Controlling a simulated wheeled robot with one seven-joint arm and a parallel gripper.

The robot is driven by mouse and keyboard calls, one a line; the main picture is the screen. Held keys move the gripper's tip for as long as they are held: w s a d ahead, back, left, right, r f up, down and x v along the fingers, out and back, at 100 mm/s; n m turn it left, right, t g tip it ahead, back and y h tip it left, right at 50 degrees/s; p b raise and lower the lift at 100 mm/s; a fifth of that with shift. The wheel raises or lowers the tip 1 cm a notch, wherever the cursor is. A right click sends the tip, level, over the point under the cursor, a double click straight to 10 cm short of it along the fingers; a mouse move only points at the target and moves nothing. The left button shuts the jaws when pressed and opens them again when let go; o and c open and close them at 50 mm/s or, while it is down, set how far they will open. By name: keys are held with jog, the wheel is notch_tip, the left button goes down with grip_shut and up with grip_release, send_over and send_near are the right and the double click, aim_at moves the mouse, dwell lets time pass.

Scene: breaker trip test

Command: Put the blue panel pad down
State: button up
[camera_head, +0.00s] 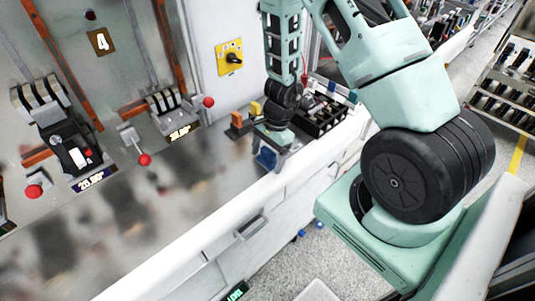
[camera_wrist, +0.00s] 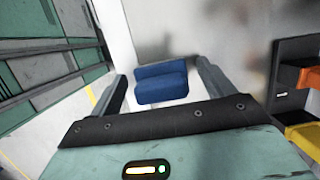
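The blue panel pad (camera_head: 266,157) is at the front edge of the metal counter (camera_head: 190,190), right under my gripper (camera_head: 270,151). In the wrist view the blue pad (camera_wrist: 161,83) lies between the two fingers of my gripper (camera_wrist: 160,78). A narrow gap shows on each side of the pad, so the fingers look open around it and not closed on it. The pad seems to rest on the pale counter surface, but its underside is hidden.
An orange block (camera_head: 236,120) and a yellow block (camera_head: 255,108) stand close left of my gripper. A black bin (camera_head: 318,118) is to the right. Breakers with red-knobbed levers (camera_head: 144,159) are at left, and a yellow rotary switch (camera_head: 230,58) is on the wall.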

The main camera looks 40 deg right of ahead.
jog(key=b+v, duration=0.1)
jog(key=v, duration=1.6)
jog(key=s+a+r+n+g, duration=0.1)
jog(key=s+a+r+n, duration=0.1)
jog(key=a+n, duration=0.45)
jog(key=s+a+r+n, duration=0.2)
jog(key=s+a+n, duration=0.15)
jog(key=a, duration=0.65)
jog(key=s+a+r+n+t+h, duration=0.1)
jog(key=s+a+r+n+h, duration=0.1)
jog(key=s+a+n, duration=0.8)
jog(key=s+r+n, duration=0.1)
jog(key=s+n, duration=0.1)
jog(key=n, duration=0.3)
jog(key=shift+s, duration=0.3)
jog(key=shift+a+r, duration=0.1)
notch_tip(320, 180, down, 8)
jog(key=b, duration=0.8)
jog(key=shift+f+b, duration=0.2)
jog(key=shift+b, duration=0.2)
